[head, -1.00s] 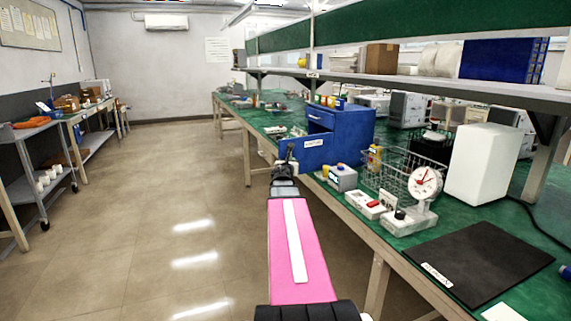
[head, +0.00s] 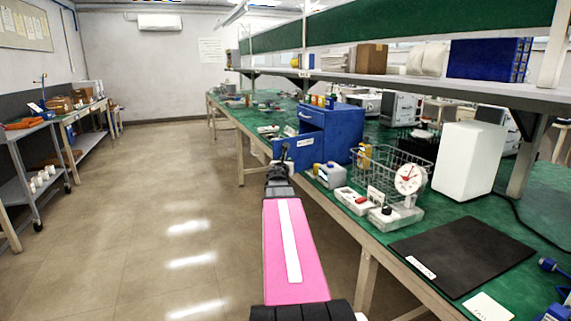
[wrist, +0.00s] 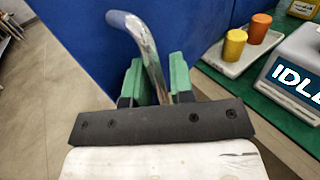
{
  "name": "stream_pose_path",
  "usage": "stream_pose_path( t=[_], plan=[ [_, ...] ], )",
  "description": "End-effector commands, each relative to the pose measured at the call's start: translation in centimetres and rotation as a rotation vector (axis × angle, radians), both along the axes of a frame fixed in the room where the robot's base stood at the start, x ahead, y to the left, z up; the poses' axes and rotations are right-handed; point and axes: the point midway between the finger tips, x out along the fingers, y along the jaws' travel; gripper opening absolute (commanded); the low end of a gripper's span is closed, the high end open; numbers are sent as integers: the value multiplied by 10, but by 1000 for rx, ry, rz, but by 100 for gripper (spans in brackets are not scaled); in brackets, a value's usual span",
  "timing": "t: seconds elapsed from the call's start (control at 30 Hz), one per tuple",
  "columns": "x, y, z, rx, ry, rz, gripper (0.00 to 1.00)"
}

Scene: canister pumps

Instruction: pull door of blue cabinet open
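The blue cabinet (head: 343,135) stands on the green bench, with a drawer front at its upper part. Its door (head: 290,156), with a white label, sticks out to the left of the cabinet body, so it looks partly open. In the wrist view, a curved chrome handle (wrist: 150,50) stands out from the blue door panel (wrist: 82,45). My gripper (wrist: 156,84) has its green fingers on either side of the handle, close against it. It also shows small in the head view (head: 277,172), at the door's lower left. The handle's lower end is hidden behind the gripper.
A wire basket (head: 395,168) and a dial scale (head: 409,180) stand nearer. The floor (head: 170,220) to the left is clear.

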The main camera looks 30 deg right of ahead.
Motion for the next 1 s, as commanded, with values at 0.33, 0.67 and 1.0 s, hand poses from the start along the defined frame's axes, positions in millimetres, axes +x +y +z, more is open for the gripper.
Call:
stream_pose_path(
  t=[0.33, 0.67, 1.0],
  plan=[
    [-10, 9, 0, -2, 2, 2, 22],
    [-53, 48, 0, -1, 1, 2, 22],
    [-80, 74, 0, 0, 0, 0, 22]
  ],
)
